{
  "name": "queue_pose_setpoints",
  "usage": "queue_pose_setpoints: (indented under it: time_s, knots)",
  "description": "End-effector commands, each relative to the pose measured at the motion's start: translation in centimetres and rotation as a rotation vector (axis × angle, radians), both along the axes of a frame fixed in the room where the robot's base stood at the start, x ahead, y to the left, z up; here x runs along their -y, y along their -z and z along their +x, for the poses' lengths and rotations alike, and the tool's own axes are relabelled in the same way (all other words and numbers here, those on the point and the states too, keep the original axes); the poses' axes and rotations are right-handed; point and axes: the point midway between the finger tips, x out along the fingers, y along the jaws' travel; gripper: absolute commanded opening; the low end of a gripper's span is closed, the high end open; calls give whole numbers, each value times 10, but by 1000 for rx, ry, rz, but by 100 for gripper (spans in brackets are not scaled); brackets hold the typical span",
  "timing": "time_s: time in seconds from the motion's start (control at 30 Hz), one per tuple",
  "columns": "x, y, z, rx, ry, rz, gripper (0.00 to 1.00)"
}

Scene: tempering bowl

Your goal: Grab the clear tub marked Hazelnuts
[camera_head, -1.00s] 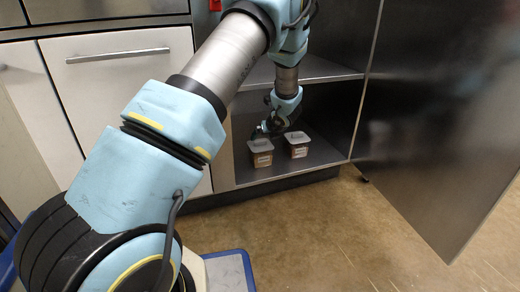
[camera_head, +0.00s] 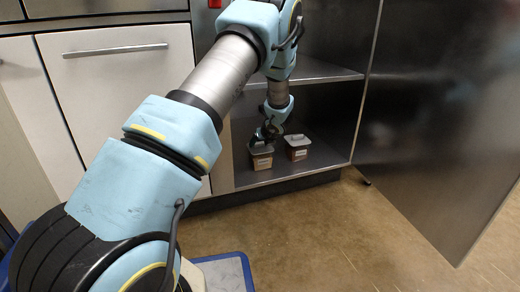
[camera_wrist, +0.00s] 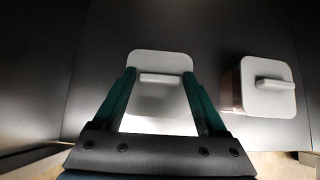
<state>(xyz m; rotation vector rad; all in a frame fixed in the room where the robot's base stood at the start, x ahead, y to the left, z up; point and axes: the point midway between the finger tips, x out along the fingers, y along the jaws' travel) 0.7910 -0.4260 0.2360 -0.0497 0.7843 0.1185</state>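Two small clear tubs with brown contents and grey lids stand side by side on the cabinet's bottom shelf: the left tub (camera_head: 262,163) and the right tub (camera_head: 297,154). Both have pale front labels, too small to read, so I cannot tell which says Hazelnuts. My gripper (camera_head: 265,137) is at the left tub's lid, pointing down. In the wrist view, my gripper (camera_wrist: 158,76) is open, with its green fingers on either side of the left tub's lid handle. I cannot tell whether they touch it. The right tub (camera_wrist: 262,87) is apart, to the right.
The tubs stand on the dark bottom shelf (camera_head: 315,168), with an upper shelf (camera_head: 320,72) above my gripper. The open cabinet door (camera_head: 440,120) is at the right. A white closed cabinet front (camera_head: 120,100) is at the left.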

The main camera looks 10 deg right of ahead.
Motion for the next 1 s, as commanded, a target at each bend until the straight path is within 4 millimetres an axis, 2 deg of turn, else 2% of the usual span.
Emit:
queue_pose_setpoints:
  time_s: [0.07,0.53,0.83,1.0]
  knots:
    - [0,0,0,0,0,0,65]
    - [0,0,0,0,0,0,12]
    - [0,-2,0,0,0,0,12]
    - [0,-12,0,1,1,0,12]
